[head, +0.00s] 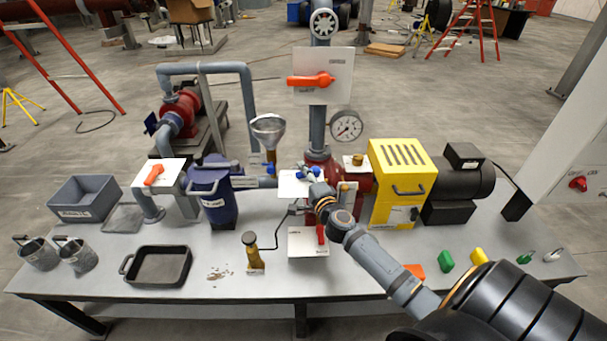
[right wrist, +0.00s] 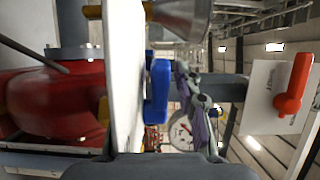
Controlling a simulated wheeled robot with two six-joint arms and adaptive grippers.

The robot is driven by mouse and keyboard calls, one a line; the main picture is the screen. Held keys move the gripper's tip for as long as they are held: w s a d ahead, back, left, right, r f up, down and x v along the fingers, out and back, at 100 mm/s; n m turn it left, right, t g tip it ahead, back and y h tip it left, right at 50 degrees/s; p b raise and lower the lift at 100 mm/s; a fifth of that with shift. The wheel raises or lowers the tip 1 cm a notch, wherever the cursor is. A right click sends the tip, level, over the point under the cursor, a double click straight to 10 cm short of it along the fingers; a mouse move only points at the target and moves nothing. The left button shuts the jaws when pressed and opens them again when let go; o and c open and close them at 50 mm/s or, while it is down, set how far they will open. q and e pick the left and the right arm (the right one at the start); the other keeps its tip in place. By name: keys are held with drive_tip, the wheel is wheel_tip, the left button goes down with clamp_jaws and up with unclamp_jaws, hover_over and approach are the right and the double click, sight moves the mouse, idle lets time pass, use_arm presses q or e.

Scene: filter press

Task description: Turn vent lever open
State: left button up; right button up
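A blue lever (head: 308,173) sits by a small white plate (head: 288,187) in front of the red pump body (head: 318,163). In the right wrist view the blue lever (right wrist: 158,90) stands close against the white plate (right wrist: 124,75), with a grey-purple finger part (right wrist: 198,115) just right of it. My right gripper (head: 314,187) reaches in from the lower right and is at the lever and plate. Whether it touches the lever, and how far its fingers are apart, I cannot tell. Any "vent" label is unreadable. My left gripper is not in view.
A funnel (head: 268,130) stands left of the plate, and a pressure gauge (head: 346,126) and yellow housing (head: 400,180) are right. An orange lever (head: 311,80) is above.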

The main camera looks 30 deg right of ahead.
clamp_jaws()
drive_tip(key=shift+w+r+m+g+h+p, duration=0.1)
drive_tip(key=shift+w+m+g+h+p, duration=0.05)
drive_tip(key=shift+m+h+p, duration=0.4)
drive_tip(key=shift+w+r+m+g+h+p, duration=0.15)
drive_tip(key=shift+m+h+p, duration=0.25)
drive_tip(key=shift+h, duration=0.25)
drive_tip(key=shift+w+f+m+g+h, duration=0.1)
drive_tip(key=shift+w+m+g+h, duration=0.15)
drive_tip(key=shift+m+h, duration=0.4)
drive_tip(key=shift+w+d+f+m+g+h, duration=0.15)
drive_tip(key=shift+m+g+h, duration=0.3)
drive_tip(key=shift+h, duration=0.4)
drive_tip(key=shift+w+d+m+g+h, duration=0.15)
drive_tip(key=shift+m+g+h, duration=0.25)
drive_tip(key=shift+h, duration=0.4)
drive_tip(key=shift+s, duration=0.1)
drive_tip(key=shift+o, duration=1.4)
unclamp_jaws()
drive_tip(key=v, duration=1.2)
drive_tip(key=shift+d, duration=0.1)
